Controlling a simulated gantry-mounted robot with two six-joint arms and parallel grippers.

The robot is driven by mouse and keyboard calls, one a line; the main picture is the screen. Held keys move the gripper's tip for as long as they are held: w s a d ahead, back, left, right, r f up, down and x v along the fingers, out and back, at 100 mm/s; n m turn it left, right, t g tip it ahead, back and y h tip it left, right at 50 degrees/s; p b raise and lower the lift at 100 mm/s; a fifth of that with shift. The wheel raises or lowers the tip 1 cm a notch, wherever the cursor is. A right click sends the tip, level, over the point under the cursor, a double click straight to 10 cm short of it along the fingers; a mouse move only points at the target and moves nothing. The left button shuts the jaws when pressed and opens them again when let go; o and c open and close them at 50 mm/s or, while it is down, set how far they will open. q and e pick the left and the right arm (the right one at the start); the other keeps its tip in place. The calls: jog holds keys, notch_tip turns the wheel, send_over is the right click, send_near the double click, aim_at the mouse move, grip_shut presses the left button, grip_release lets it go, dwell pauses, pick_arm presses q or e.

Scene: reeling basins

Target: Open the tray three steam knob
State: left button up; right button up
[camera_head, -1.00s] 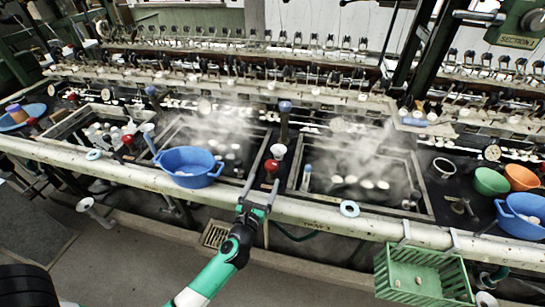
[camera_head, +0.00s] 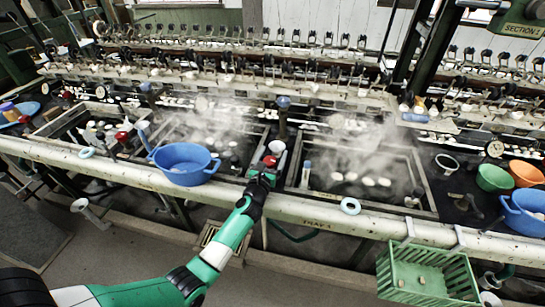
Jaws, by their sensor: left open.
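A red knob (camera_head: 270,161) stands on the dark strip between the middle basin and the steaming right-hand basin (camera_head: 362,178). A white cup (camera_head: 277,147) is just behind it. My left gripper (camera_head: 264,173) has its jaws at the knob, on its near side. Faint lettering, seemingly a tray label, is on the front rail (camera_head: 322,223) below the right-hand basin. My right gripper is not in view.
A blue basin (camera_head: 184,178) sits on the rail left of my gripper. A tall blue-topped post (camera_head: 283,118) rises behind the knob. A white ring (camera_head: 350,206) lies on the rail. A green crate (camera_head: 428,274) hangs at the front right. Steam blurs the basins.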

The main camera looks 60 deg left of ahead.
pick_arm(q)
grip_shut()
jog(key=shift+f+g+b, duration=0.2)
jog(key=shift+g+b, duration=0.1)
jog(key=shift+b, duration=0.1)
jog(key=shift+s+f+n+g+y+b, duration=0.1)
jog(key=shift+s+n+g+y+b, duration=0.05)
jog(key=shift+n+g+y+b, duration=0.75)
jog(key=shift+s+a+n+g+y+b, duration=0.1)
jog(key=shift+n+g+y+b, duration=0.2)
jog(key=shift+n+g+b, duration=0.15)
jog(key=shift+s+a+r+n+g, duration=0.15)
jog(key=shift+r+n+g, duration=0.1)
jog(key=shift+g, duration=0.2)
grip_release()
